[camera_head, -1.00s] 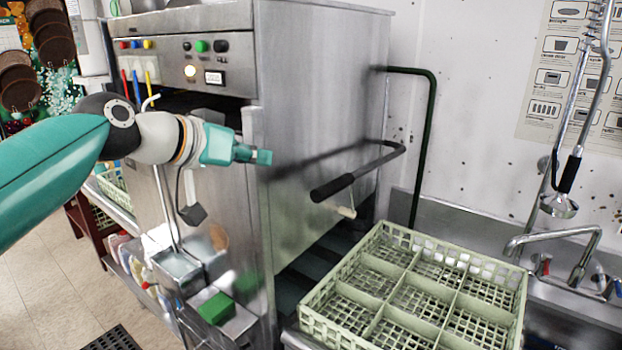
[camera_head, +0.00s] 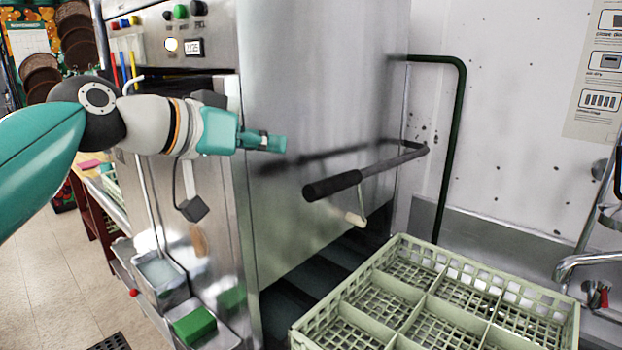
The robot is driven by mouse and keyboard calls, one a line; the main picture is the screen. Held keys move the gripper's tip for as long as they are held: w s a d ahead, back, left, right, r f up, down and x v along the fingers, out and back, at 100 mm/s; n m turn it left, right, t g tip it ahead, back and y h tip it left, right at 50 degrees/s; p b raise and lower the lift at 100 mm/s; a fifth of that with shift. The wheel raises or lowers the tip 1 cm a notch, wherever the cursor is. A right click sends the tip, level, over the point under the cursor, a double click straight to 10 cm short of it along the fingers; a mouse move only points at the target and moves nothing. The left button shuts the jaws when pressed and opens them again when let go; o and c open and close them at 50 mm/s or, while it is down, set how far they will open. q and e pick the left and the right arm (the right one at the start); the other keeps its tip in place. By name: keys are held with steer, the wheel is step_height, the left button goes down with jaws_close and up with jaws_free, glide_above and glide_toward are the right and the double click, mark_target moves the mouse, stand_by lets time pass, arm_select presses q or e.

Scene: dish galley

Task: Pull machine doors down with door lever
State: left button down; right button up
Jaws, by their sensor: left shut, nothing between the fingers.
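The dish machine (camera_head: 310,95) is a tall steel box in the middle, with a control panel on its left face. The door lever (camera_head: 375,170) is a dark bar on the machine's right side. Its black grip (camera_head: 332,186) points toward me. My left gripper (camera_head: 278,143) is teal and shut, with nothing in it. In the picture it is up and left of the black grip, apart from it, in front of the machine's corner. My right gripper is not in view.
A pale green dish rack (camera_head: 435,255) sits at the lower right, below the lever. A dark green pipe (camera_head: 456,120) runs down the wall behind. A steel tray with a green sponge (camera_head: 194,325) hangs at the machine's lower front. A faucet (camera_head: 585,262) is at the right edge.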

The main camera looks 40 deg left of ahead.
arm_select(q)
steer(key=x, duration=0.2)
steer(key=p+x, duration=0.1)
steer(key=x, duration=0.2)
steer(key=p+x, duration=0.1)
steer(key=x, duration=0.1)
steer(key=shift+w+a+f, duration=0.1)
steer(key=shift+w+a, duration=0.15)
steer(key=shift+w, duration=0.05)
step_height(320, 180, down, 3)
steer(key=shift+w+d+r+b, duration=0.1)
steer(key=shift+d+r+b, duration=0.1)
steer(key=shift+b, duration=0.1)
steer(key=shift+s+d+f, duration=0.1)
steer(key=shift+s+f, duration=0.2)
steer(key=shift+f, duration=0.25)
steer(key=shift+w+f, duration=0.1)
steer(key=shift+f, duration=0.15)
